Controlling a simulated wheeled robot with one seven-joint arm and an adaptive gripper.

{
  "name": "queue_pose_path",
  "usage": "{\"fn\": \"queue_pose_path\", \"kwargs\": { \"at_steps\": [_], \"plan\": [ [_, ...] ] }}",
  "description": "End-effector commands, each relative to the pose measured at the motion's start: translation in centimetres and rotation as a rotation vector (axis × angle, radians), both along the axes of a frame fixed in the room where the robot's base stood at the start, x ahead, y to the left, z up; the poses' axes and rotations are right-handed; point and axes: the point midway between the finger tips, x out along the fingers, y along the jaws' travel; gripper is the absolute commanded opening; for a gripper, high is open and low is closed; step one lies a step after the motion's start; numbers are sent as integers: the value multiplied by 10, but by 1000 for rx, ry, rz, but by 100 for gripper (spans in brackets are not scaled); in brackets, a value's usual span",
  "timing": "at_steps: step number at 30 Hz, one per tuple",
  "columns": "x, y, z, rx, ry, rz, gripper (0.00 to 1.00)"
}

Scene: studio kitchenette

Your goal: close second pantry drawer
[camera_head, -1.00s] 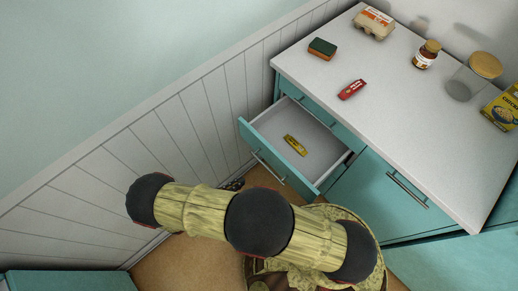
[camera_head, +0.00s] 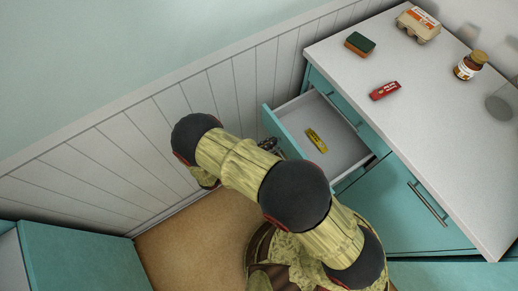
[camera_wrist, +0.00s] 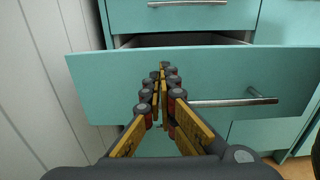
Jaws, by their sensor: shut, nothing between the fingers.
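The second pantry drawer (camera_head: 342,151), teal-fronted with a pale inside, stands pulled out below the counter. A yellow packet (camera_head: 316,140) lies in it. In the wrist view its teal front (camera_wrist: 225,75) spans the picture, with a metal bar handle (camera_wrist: 235,102) right of centre. My gripper (camera_wrist: 163,72) is shut and empty, its fingers pointing at the drawer front, left of the handle's middle. Whether the tips touch the front I cannot tell. In the head view my gripper (camera_head: 268,145) shows small beside the drawer's front, partly hidden by my arm.
A closed drawer (camera_wrist: 190,15) is above the open one. The white counter (camera_head: 425,130) holds a sponge (camera_head: 360,43), a red packet (camera_head: 385,91), an egg carton (camera_head: 418,24) and a jar (camera_head: 470,65). A panelled wall (camera_head: 150,135) runs close on the left. A teal cabinet (camera_head: 85,258) stands lower left.

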Motion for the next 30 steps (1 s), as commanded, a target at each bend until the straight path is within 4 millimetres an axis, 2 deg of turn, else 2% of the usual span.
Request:
{"fn": "queue_pose_path", "kwargs": {
  "at_steps": [6, 23, 30],
  "plan": [
    [12, -17, -1, 1, -1, -1, 0],
    [16, -23, 0, 1, -1, -1, 0],
    [33, -50, 1, -1, 0, -5, 0]
  ]
}}
